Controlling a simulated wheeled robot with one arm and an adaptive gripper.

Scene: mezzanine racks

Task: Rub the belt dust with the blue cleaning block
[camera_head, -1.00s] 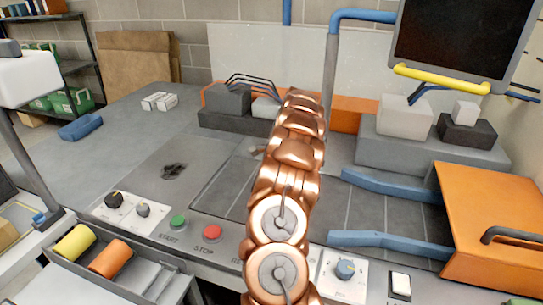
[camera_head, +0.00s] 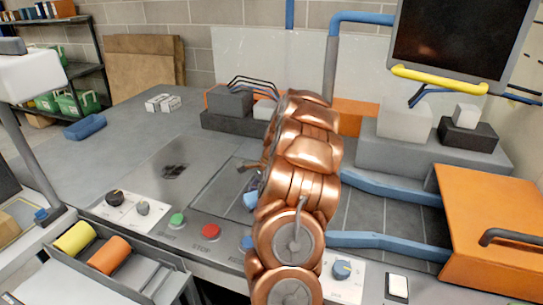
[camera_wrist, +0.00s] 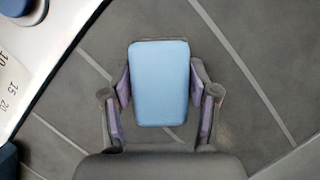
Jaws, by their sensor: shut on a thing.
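The blue cleaning block (camera_wrist: 160,84) is light blue with rounded corners. In the wrist view it sits between the two fingers of my gripper (camera_wrist: 160,100), which is shut on it. In the head view a small part of the block (camera_head: 250,200) shows left of my copper arm, over the dark panelled belt area; the arm hides most of the gripper. A dark dust patch (camera_head: 174,171) lies on the grey surface to the left, apart from the block. I cannot tell whether the block touches the surface below it.
Another blue block (camera_head: 85,127) lies at the far left. A green button (camera_head: 177,220) and a red button (camera_head: 209,232) line the front edge. Blue rails (camera_head: 390,186) and an orange cover (camera_head: 495,225) stand at right. Grey surface around the dust is clear.

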